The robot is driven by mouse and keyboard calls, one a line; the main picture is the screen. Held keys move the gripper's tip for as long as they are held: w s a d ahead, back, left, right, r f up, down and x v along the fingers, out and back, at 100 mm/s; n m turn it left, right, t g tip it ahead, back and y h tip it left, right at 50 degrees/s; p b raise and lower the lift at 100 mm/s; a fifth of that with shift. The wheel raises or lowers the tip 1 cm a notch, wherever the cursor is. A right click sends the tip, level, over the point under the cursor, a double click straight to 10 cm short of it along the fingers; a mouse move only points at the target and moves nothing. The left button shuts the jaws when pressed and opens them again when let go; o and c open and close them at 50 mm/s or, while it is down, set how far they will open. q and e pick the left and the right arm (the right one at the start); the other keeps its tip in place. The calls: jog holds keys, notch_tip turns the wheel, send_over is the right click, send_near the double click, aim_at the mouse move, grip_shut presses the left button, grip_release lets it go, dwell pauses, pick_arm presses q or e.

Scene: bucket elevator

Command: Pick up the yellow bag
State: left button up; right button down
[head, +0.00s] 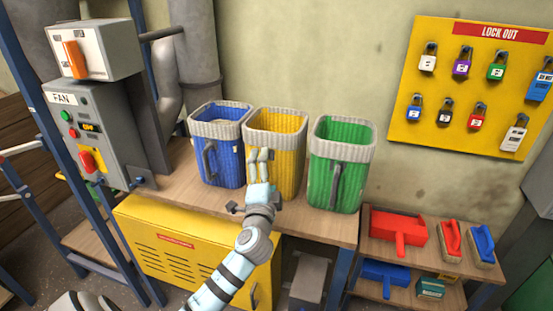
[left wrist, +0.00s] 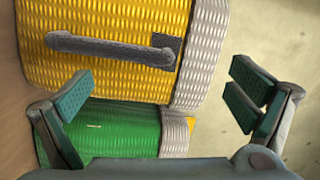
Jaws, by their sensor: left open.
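The yellow bag (head: 287,165), woven with a pale grey rim, stands on the wooden bench between a blue bag (head: 224,162) and a green bag (head: 343,145). My left gripper (head: 259,158) is in front of the yellow bag's near side and partly covers it. In the left wrist view the jaws are spread wide and empty. There the yellow bag (left wrist: 100,75) fills the top, with its dark grey handle (left wrist: 110,45) beyond the fingertips. The handle is not between the fingers. The green bag (left wrist: 115,130) shows below it. My right gripper is not in view.
A grey fan control box (head: 105,130) stands left of the bags. A yellow cabinet (head: 180,250) is under the bench (head: 300,218). A lockout board (head: 475,90) hangs on the right wall. A red dustpan (head: 398,228) and brushes sit on a lower shelf at right.

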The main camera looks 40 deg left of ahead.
aim_at(274, 158)
pick_arm(q)
jog(key=x, duration=0.4)
jog(key=shift+s+a+r, duration=0.1)
jog(key=shift+a+r, duration=0.1)
jog(key=shift+a+f, duration=0.1)
grip_shut()
dwell(0.3)
